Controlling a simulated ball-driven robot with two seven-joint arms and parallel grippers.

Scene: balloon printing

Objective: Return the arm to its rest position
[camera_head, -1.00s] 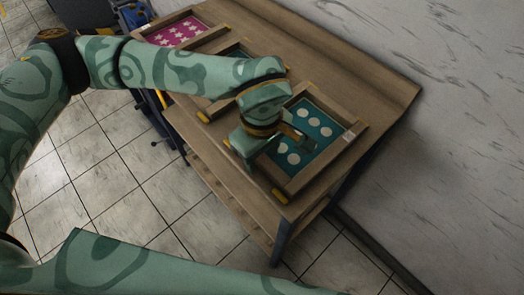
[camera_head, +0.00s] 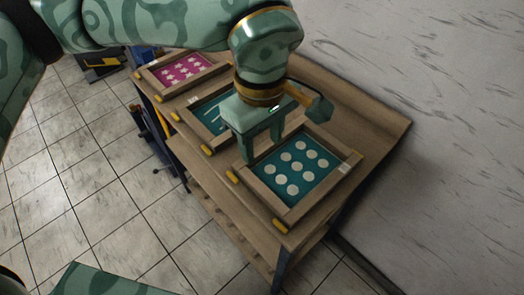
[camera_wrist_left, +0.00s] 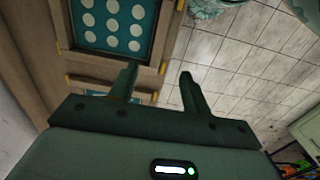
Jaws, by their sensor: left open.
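My left gripper (camera_head: 262,143) is open and empty. In the head view it hangs above the wooden table, between the middle frame and the frame with white dots. In the left wrist view its two fingers (camera_wrist_left: 158,85) stand apart with nothing between them. My left arm reaches in from the top left of the head view. Part of another green patterned link of mine shows at the bottom left. No right gripper shows.
A wooden table (camera_head: 385,118) holds a teal dotted frame (camera_head: 350,163), a teal frame (camera_head: 188,117) partly hidden by my gripper, and a pink starred frame (camera_head: 150,76). A marbled wall (camera_head: 440,60) stands to the right. Tiled floor (camera_head: 80,190) lies open to the left.

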